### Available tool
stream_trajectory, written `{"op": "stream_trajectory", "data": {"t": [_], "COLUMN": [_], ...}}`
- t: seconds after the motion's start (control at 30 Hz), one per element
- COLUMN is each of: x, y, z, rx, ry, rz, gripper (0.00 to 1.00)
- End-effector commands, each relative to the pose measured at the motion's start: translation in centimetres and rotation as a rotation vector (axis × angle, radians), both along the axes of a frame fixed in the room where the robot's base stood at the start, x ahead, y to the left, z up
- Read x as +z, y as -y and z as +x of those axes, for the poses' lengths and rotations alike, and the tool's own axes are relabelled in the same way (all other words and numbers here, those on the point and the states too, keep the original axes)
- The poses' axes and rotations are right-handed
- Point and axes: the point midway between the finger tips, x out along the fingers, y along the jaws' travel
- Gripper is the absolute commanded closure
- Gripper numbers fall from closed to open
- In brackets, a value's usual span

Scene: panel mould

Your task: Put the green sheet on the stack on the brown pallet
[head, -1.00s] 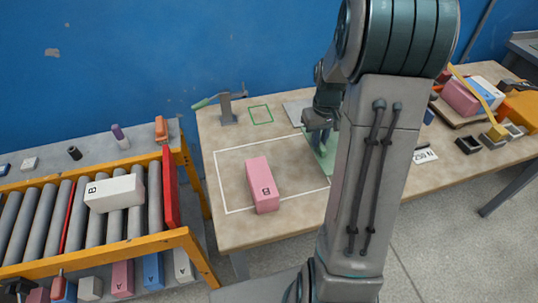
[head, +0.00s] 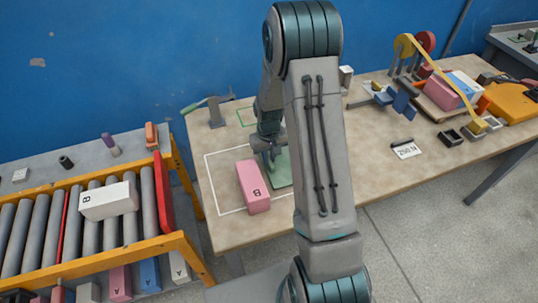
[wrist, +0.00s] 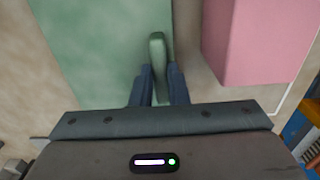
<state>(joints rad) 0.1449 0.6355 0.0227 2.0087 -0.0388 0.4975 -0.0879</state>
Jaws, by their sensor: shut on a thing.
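The green sheet (head: 282,170) is close beside the pink block marked B (head: 253,187), at the right part of the white outline. In the wrist view the sheet (wrist: 95,40) fills the left, and the pink block (wrist: 260,40) lies to the right. My gripper (head: 271,158) is shut on the sheet's upright green tab, seen between the fingers in the wrist view (wrist: 159,72). I cannot tell whether the sheet touches the table. The brown pallet (head: 431,109) is at the right of the table and carries a pink block and a blue-and-white block.
A roller conveyor (head: 100,230) with a white block stands at the left. A hammer-like tool (head: 215,110) lies at the back. Small dark trays (head: 452,138), a weight label (head: 406,151) and yellow-orange gear stand at the right. The table's middle right is largely clear.

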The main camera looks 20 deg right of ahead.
Motion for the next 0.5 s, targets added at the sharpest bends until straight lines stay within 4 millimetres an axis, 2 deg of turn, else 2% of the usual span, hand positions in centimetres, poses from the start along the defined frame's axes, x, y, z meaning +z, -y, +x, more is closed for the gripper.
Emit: {"op": "stream_trajectory", "data": {"t": [0.43,0.47,0.5], "x": [-0.84,-0.68,-0.64], "y": [0.02,0.02,0.02], "z": [0.02,0.0,0.0], "rx": [0.0,0.0,0.0], "ry": [0.001,0.001,0.001], "rz": [0.0,0.0,0.0], "gripper": [1.0,0.78,0.66]}}
